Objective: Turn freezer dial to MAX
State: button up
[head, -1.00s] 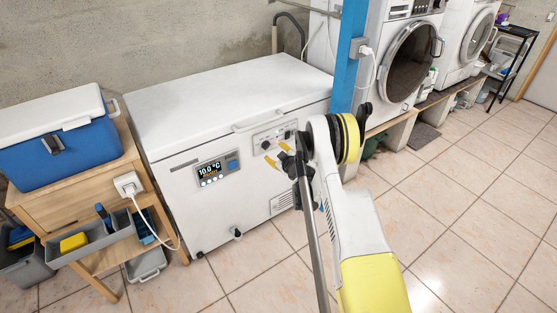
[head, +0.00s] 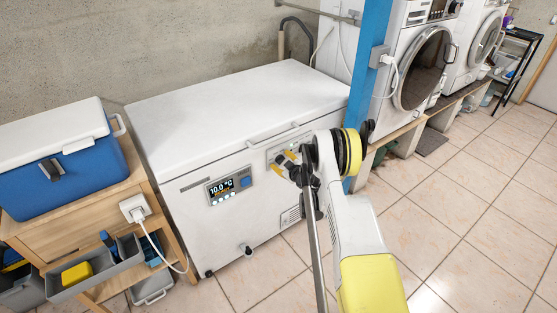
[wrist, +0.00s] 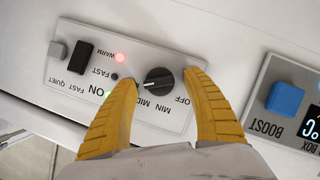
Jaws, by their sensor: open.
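The freezer dial (wrist: 159,79) is a round black knob with a white pointer line on a grey panel (wrist: 60,88). In the wrist view the pointer points left, slightly downward. OFF, MIN and MID labels show upside down around it; no MAX label is visible, and my left finger covers part of the panel. My gripper (wrist: 157,78) is open, its yellow fingers on either side of the dial; contact cannot be told.
A red light glows by WARM (wrist: 120,57) and a green one near ON. The freezer display (head: 229,186) reads 10.0 °C, beside a blue BOOST button (wrist: 284,98). A blue post (head: 365,85) stands just right of the freezer. A wooden stand (head: 75,195) holds a blue cooler at left.

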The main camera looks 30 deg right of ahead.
jog(key=shift+s, duration=0.1)
jog(key=c, duration=1.2)
jog(key=shift+m+y, duration=0.4)
jog(key=shift+m, duration=0.1)
jog(key=o, duration=1.2)
